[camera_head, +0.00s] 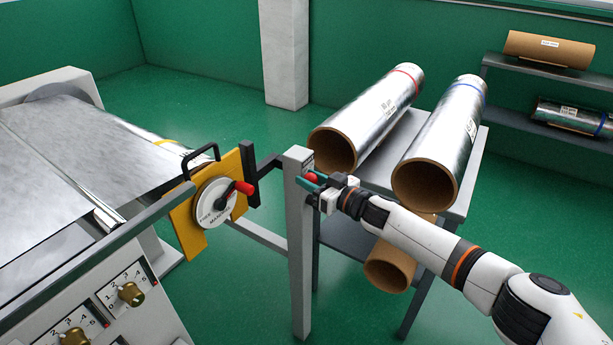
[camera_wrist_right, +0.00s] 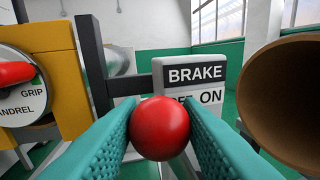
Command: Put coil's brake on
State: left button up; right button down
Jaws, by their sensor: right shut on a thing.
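The brake's red ball knob (camera_head: 311,177) is at the top of a grey post (camera_head: 299,250). In the right wrist view the red knob (camera_wrist_right: 160,128) sits between the teal fingers of my right gripper (camera_head: 314,185), which is shut on it. Behind the knob is a label plate (camera_wrist_right: 196,75) reading BRAKE, with ON at the right; the word to its left is partly covered by the knob. The lever below the knob is hidden, so I cannot tell its setting. My left gripper is not in view.
A yellow plate (camera_head: 185,228) with a mandrel grip dial (camera_head: 214,202) and red handle stands left of the post. Foil rolls (camera_head: 440,135) lie on a grey rack (camera_head: 462,205) to the right, close to my right arm. A control panel (camera_head: 105,300) is at lower left.

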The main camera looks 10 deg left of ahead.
jog(key=shift+w+d+r+m, duration=0.25)
jog(key=shift+w+m, duration=0.35)
jog(key=c, duration=1.1)
grip_release()
jog(key=shift+o, duration=0.2)
jog(key=v, duration=1.2)
jog(key=shift+p, duration=0.3)
jog(key=shift+r, duration=0.1)
